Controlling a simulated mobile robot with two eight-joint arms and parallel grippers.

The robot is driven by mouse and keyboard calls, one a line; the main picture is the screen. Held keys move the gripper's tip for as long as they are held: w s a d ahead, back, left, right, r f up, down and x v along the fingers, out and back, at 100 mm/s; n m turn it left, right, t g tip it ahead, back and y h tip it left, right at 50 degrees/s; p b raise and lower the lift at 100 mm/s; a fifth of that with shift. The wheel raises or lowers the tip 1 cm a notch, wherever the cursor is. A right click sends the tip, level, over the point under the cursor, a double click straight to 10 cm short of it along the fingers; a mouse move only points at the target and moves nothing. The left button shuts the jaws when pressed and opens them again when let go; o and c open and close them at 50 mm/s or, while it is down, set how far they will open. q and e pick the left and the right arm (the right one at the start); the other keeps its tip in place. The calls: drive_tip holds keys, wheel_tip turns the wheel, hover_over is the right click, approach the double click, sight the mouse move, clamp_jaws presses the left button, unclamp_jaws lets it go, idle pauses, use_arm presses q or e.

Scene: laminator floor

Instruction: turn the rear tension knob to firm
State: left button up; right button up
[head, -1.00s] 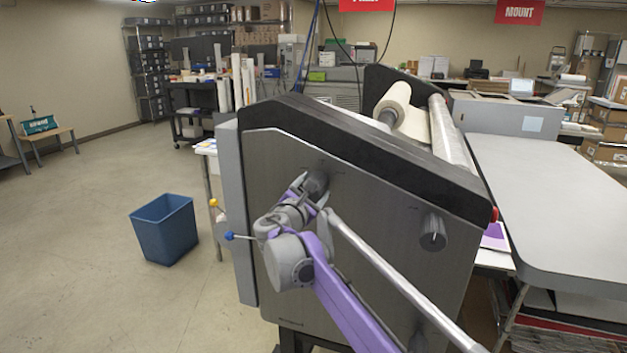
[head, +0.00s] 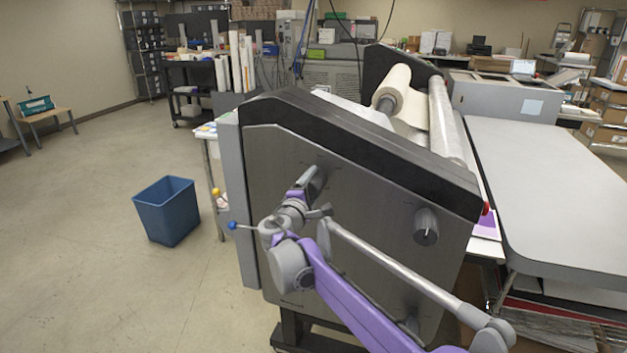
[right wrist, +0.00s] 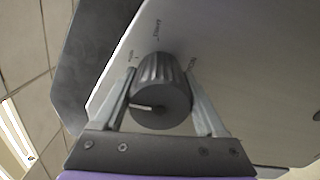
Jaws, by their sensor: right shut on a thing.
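The laminator's dark side panel (head: 360,230) faces me. My right gripper (head: 311,182) reaches its upper left part and is shut on a dark knob, which I take as the rear tension knob. In the right wrist view this ribbed knob (right wrist: 162,92) sits between the two fingers of my right gripper (right wrist: 162,80), one on each side. A pale pointer line on its round face points left. Small printed marks stand around it on the panel, too blurred to read surely. My left gripper is not in view.
A second knob (head: 427,226) sticks out farther right on the panel. A grey table (head: 550,185) stands at the right. A blue bin (head: 166,212) stands on the floor at the left, with open floor around it. A film roll (head: 392,90) lies on top.

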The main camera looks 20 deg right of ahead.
idle(0.3)
drive_tip(key=o, duration=1.3)
drive_tip(key=shift+b+v, duration=0.55)
drive_tip(key=shift+v, duration=4.85)
